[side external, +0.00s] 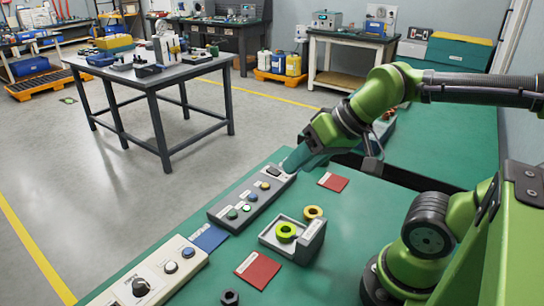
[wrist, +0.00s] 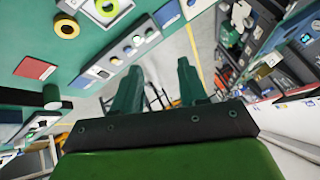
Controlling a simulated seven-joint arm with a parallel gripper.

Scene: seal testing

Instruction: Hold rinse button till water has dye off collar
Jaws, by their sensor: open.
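A grey button panel (side external: 228,216) lies on the green bench, with several buttons in green, white, yellow and dark; its labels are too small to read, so I cannot tell which is the rinse button. It also shows in the wrist view (wrist: 97,72). A yellow-green collar (side external: 286,231) sits in a small grey tray (side external: 312,240); the collar shows at the top of the wrist view (wrist: 108,8). No running water is visible. My gripper (side external: 292,165) is open and empty at the panel's far end; contact is unclear. Both fingers (wrist: 158,78) show apart in the wrist view.
A yellow ring (side external: 314,212) stands behind the tray. Red cards (side external: 333,181) (side external: 258,270) and a dark nut (side external: 230,297) lie on the bench. A cream panel with a knob (side external: 140,287) is at the front left. Green mat right of the tray is clear.

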